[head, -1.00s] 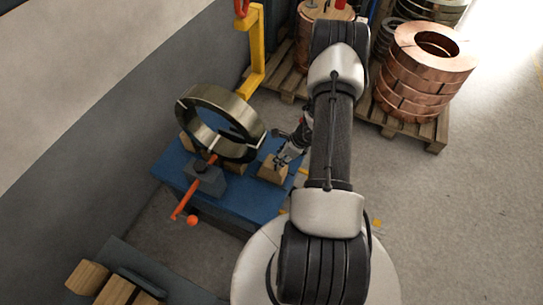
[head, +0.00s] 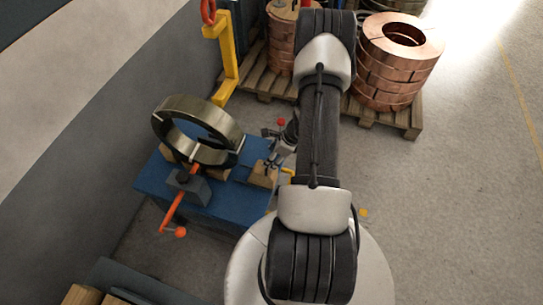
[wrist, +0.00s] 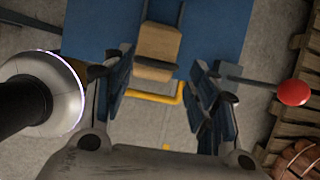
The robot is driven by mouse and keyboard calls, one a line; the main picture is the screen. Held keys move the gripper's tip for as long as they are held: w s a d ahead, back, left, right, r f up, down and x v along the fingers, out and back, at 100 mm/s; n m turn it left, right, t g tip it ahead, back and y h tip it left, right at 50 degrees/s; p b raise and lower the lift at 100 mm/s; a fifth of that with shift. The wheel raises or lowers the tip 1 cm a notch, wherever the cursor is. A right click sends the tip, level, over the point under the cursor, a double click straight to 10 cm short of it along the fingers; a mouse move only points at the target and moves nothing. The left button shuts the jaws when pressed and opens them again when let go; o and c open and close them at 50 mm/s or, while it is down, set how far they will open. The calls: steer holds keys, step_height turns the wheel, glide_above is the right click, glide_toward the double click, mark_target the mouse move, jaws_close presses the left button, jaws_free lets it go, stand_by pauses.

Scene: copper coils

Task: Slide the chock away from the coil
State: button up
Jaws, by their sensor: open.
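The ring-shaped metal coil (head: 197,130) stands on edge on a blue table (head: 232,212). A wooden chock (head: 262,176) lies at the table's right side, with a small gap between it and the coil. In the wrist view the chock (wrist: 158,45) is at the table's edge, beyond my fingertips and in line with the space between them. My gripper (head: 272,160) is open, close above the chock in the head view.
A clamp with an orange handle (head: 173,212) stands at the table's front. A yellow bar (wrist: 158,97) sticks out below the table edge. A red knob (wrist: 293,92) is at the right. A yellow post (head: 226,65) and copper coils on pallets (head: 400,60) stand behind; floor at right is clear.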

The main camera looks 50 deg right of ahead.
steer(key=shift+o, duration=0.9)
steer(key=shift+p+v, duration=0.4)
steer(key=shift+v, duration=0.35)
steer(key=p+v, duration=1)
steer(key=v, duration=0.4)
steer(key=shift+r, duration=0.25)
steer(key=shift+s, duration=0.15)
steer(key=shift+a, duration=0.1)
steer(key=v, duration=1.2)
